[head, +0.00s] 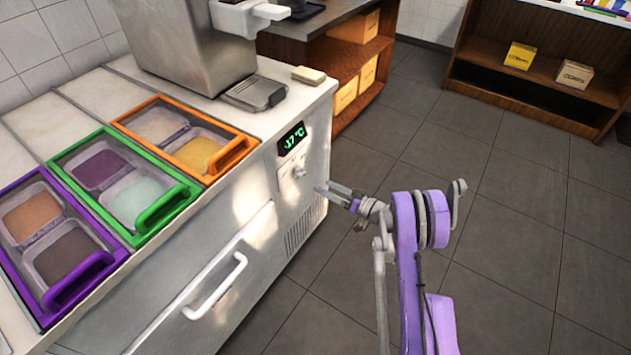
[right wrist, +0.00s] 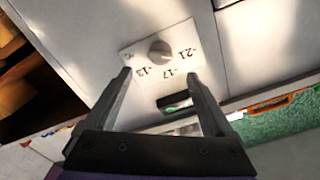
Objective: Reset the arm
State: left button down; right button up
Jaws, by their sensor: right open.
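My right arm (head: 408,255) is purple and grey and reaches up from the bottom of the head view. My right gripper (head: 325,193) is beside the front of the white freezer (head: 262,215), near its temperature knob (head: 298,172). In the right wrist view the two fingers of the right gripper (right wrist: 158,85) are apart with nothing between them. The knob (right wrist: 161,51) shows just beyond the fingertips, on a plate marked -13, -17 and -21. The display (head: 291,138) reads -17 °C. My left gripper is not in view.
Purple (head: 118,262), green (head: 190,200) and orange (head: 243,148) framed topping lids sit on the freezer top. A steel machine (head: 190,45) stands behind them. A freezer handle (head: 217,287) juts from the front. The tiled floor (head: 520,230) to the right is clear.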

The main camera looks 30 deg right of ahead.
jog(key=shift+v, duration=1)
